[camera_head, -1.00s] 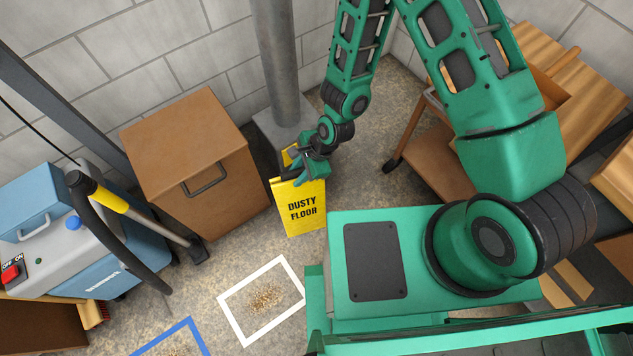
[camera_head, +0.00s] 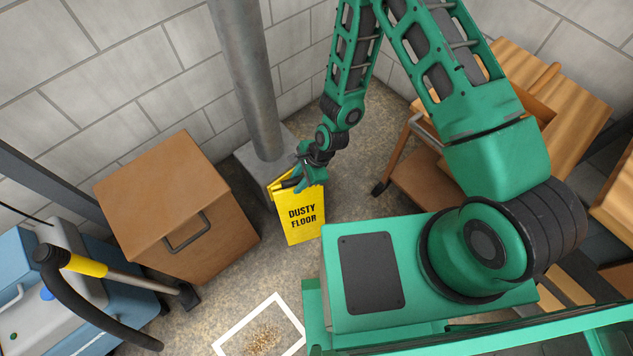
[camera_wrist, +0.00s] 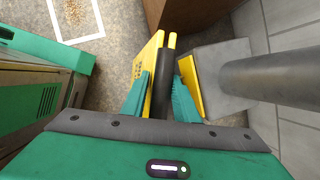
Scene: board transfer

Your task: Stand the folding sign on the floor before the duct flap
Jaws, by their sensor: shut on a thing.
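The yellow folding sign (camera_head: 300,218), lettered DUSTY FLOOR, is upright in front of the grey duct base (camera_head: 254,154) at the foot of the round duct (camera_head: 245,80). My gripper (camera_head: 304,184) is shut on the sign's top. In the wrist view, my gripper's green fingers (camera_wrist: 160,90) close around a dark bar at the top of the sign (camera_wrist: 152,60), with yellow panels on both sides. The duct base (camera_wrist: 222,72) is close beside the sign there. I cannot make out the flap clearly, nor whether the sign's feet touch the floor.
A brown cabinet (camera_head: 175,200) stands close left of the sign. A white floor frame (camera_head: 283,310) with debris lies nearer me. A blue machine (camera_head: 95,300) with a hose is at lower left. A wooden cart (camera_head: 430,175) stands to the right.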

